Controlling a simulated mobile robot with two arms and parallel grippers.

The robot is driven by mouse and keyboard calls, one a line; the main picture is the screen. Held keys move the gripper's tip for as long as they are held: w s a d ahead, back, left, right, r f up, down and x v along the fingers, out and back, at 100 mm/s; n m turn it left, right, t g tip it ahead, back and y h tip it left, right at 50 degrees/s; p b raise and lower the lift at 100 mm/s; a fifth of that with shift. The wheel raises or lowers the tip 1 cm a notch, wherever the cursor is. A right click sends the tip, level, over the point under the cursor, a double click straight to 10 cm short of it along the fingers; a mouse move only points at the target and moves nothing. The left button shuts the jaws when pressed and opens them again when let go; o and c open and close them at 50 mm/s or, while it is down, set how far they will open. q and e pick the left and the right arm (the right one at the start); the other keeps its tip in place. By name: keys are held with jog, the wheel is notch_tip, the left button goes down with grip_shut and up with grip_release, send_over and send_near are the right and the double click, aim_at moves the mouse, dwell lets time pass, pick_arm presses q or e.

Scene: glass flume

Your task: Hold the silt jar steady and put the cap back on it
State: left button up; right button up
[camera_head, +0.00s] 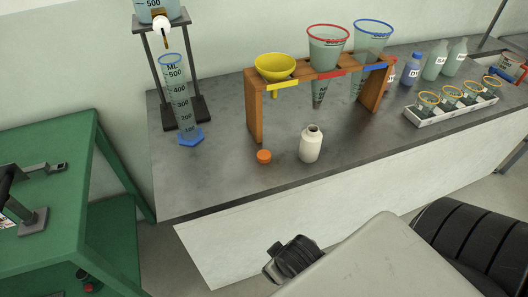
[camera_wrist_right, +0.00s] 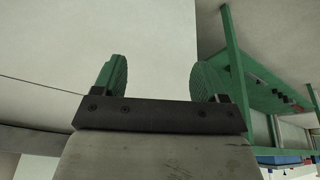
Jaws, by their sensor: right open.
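The silt jar (camera_head: 310,147) is a small cream-white bottle standing upright on the grey bench, its dark mouth open. The orange cap (camera_head: 264,156) lies on the bench just left of the jar, apart from it, near the front edge. My right gripper (camera_wrist_right: 160,82) is open in the right wrist view, with green pads apart and nothing between them. In the head view, my right arm is low in front of the bench, well below the jar; its fingers cannot be made out there. My left gripper is in neither view.
A wooden rack (camera_head: 254,114) with yellow, red and blue-rimmed funnels stands behind the jar. A blue-based measuring cylinder (camera_head: 182,105) stands at left. A white tray (camera_head: 436,121) of small cups and several bottles are at right. A green table (camera_head: 50,245) stands left of the bench.

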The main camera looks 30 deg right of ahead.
jog(key=w+a+r+n+t+y, duration=0.1)
jog(key=w+r+n+t, duration=0.2)
jog(key=w+r+t, duration=0.7)
jog(key=w+a+r+n+t, duration=0.15)
jog(key=w+r+t, duration=0.25)
jog(key=w+r, duration=0.75)
jog(key=s+a+r+n+g+y, duration=0.1)
jog(key=a+r+n+g+y, duration=0.4)
jog(key=n+y, duration=0.5)
jog(key=s+a+r+n+g+y, duration=0.25)
jog(key=a+r+n+y, duration=0.35)
jog(key=n, duration=0.7)
jog(key=w+d+f+n+g+h, duration=0.3)
jog(key=d+f+n+g+h, duration=0.45)
jog(key=f, duration=0.25)
jog(key=w+d+m+g+h, duration=0.1)
jog(key=d+h, duration=0.8)
jog(key=d, duration=0.9)
jog(key=shift+w+r+m+h+p, duration=0.2)
jog(key=shift+w+m+h+p, duration=0.15)
jog(key=shift+w, duration=0.4)
